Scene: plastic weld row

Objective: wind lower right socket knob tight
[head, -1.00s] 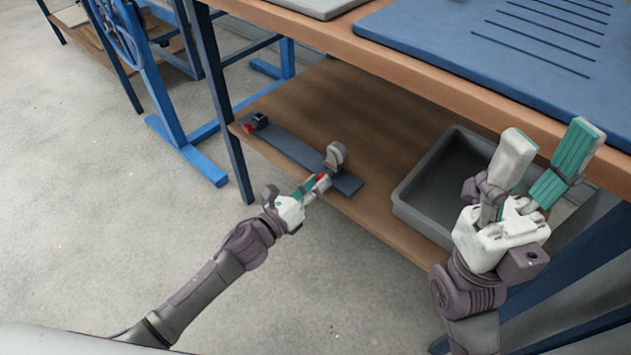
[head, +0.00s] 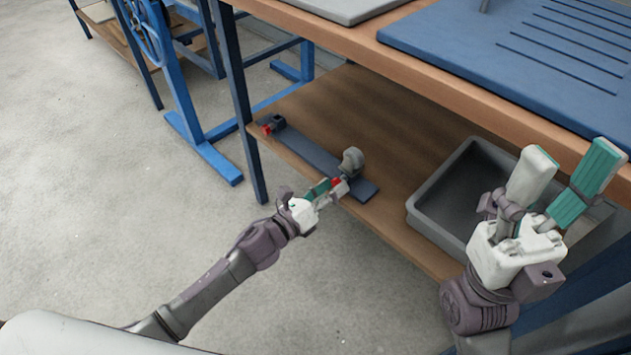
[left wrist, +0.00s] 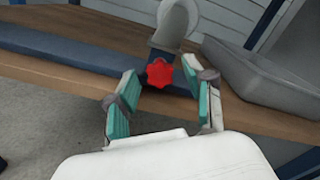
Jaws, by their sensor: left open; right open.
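The lower right socket is a grey bent pipe piece (head: 351,161) at the right end of a dark bar on the lower shelf. Its red knob (left wrist: 160,73) faces my left gripper in the left wrist view; in the head view only a bit of red (head: 336,182) shows. My left gripper (head: 331,187) is open, its fingertips on either side of the knob; it also shows in the left wrist view (left wrist: 160,90). I cannot tell whether the pads touch the knob. My right gripper (head: 568,180) is open and empty, raised in front of the bench at the right.
The dark bar (head: 312,155) runs along the wooden shelf (head: 380,115), with another red knob (head: 267,129) at its left end. A grey bin (head: 413,207) stands right of the socket. The tabletop edge (head: 450,90) overhangs the shelf.

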